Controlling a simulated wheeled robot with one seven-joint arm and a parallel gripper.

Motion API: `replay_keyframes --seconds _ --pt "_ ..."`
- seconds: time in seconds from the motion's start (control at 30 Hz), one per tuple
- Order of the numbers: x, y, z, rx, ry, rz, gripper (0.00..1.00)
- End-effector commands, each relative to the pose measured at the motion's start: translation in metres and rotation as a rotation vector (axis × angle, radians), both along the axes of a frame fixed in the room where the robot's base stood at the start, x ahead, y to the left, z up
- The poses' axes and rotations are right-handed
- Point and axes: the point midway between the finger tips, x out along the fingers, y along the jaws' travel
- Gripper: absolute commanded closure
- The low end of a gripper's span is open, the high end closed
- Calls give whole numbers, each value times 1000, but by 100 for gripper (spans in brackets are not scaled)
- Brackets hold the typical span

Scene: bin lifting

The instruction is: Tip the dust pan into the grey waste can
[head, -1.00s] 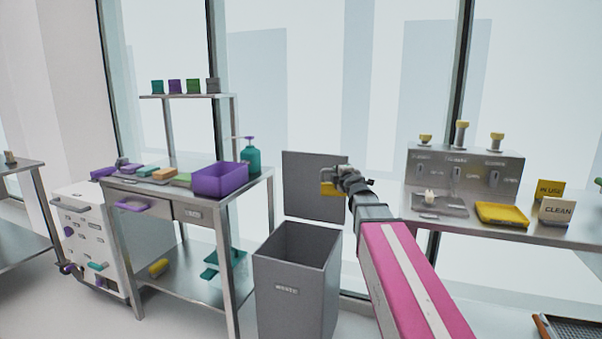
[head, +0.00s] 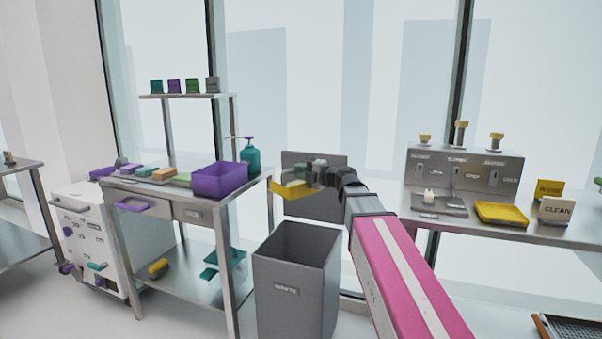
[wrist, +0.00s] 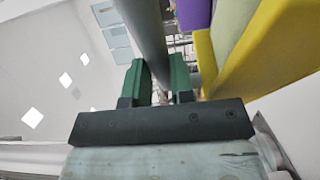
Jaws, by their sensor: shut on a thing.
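The grey waste can (head: 290,290) stands on the floor with its lid up behind its open top (head: 325,205). My gripper (head: 312,176) is above the can's back part, in front of the raised lid. The yellow dust pan (head: 292,191) is in my gripper, held to its left and tilted. In the wrist view my gripper's green fingers (wrist: 160,82) are shut on a dark round handle (wrist: 150,35), and a yellow wall of the dust pan (wrist: 255,50) shows on the right. What lies in the pan and inside the can is hidden.
A steel table with a purple bin (head: 219,180) and a teal pump bottle (head: 251,158) stands left of the can. A steel counter on the right holds a yellow tray (head: 502,214) and a CLEAN sign (head: 557,212).

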Motion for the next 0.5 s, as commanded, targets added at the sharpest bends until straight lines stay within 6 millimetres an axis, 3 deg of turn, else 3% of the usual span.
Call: replay_keyframes --seconds 0.5 --pt "43 17 -4 -216 255 4 100"
